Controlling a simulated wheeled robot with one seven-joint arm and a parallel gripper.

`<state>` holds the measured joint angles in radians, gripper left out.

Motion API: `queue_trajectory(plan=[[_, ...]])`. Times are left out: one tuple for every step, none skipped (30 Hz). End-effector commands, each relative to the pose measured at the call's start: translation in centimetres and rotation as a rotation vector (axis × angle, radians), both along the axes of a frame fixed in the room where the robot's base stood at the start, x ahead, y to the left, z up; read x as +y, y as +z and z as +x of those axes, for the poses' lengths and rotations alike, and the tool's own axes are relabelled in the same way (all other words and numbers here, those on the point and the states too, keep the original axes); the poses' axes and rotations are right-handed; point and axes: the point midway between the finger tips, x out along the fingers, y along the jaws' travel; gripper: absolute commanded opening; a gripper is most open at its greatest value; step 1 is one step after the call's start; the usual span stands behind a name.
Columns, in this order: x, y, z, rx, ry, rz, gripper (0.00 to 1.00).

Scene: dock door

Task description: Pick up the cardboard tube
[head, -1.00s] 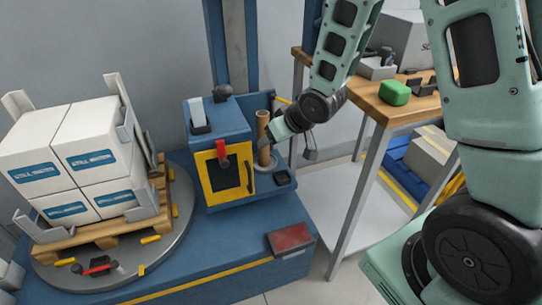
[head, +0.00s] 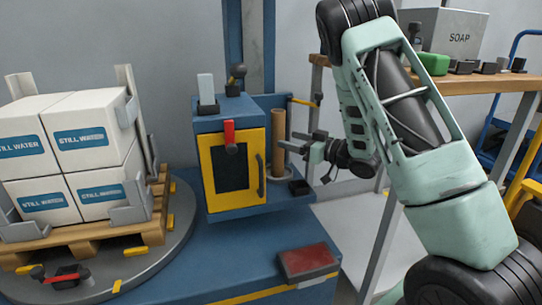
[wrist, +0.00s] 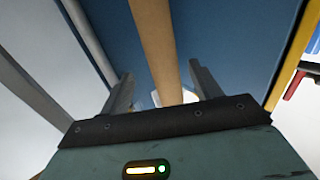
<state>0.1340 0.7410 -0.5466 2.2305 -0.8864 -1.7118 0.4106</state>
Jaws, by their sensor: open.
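The cardboard tube (head: 278,135) is a plain brown cylinder. It stands upright on a pale round holder at the right side of the blue machine, beside the yellow-framed door. My gripper (head: 288,148) comes in level from the right, its fingers at the tube's middle. In the wrist view the tube (wrist: 155,45) runs between my two open fingers, nearer neither by much. I cannot tell how deep it sits between them, and no grip on it shows. The tube's lower end is partly hidden by my gripper's base in the wrist view.
The yellow-framed door (head: 236,172) with a red latch is just left of the tube. A wooden-topped bench (head: 480,82) with a soap box stands right. Stacked water boxes (head: 90,140) sit on a turntable left.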

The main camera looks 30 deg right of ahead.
Motion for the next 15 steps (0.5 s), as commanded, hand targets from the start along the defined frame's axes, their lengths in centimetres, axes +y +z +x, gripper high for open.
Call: queue_trajectory(plan=[[0.3, 0.0, 0.5, -0.001, 0.003, -0.001, 0.63], [0.5, 0.0, 0.8, 0.000, 0.004, -0.001, 0.63], [0.7, -0.1, 1.2, -0.001, 0.003, -0.002, 0.63], [0.8, -0.1, 1.5, -0.001, 0.002, -0.002, 0.63], [1.0, -0.1, 1.7, -0.001, 0.003, -0.002, 0.63], [1.2, -0.2, 2.1, 0.000, 0.003, -0.001, 0.63], [1.3, -0.3, 2.4, 0.001, 0.003, -0.001, 0.63], [1.5, -0.4, 2.7, 0.000, 0.002, -0.002, 0.63], [1.9, -0.6, 3.2, -0.001, 0.004, -0.002, 0.63], [2.2, -0.7, 3.6, -0.001, 0.005, -0.002, 0.63], [2.4, -0.8, 4.0, 0.000, 0.004, -0.002, 0.63], [2.7, -0.9, 4.6, -0.001, 0.004, -0.002, 0.63], [2.8, -0.7, 5.0, -0.001, 0.003, -0.002, 0.63], [2.9, -0.7, 5.3, 0.000, 0.003, -0.003, 0.63], [3.1, -0.6, 5.7, 0.000, 0.002, -0.003, 0.63]])
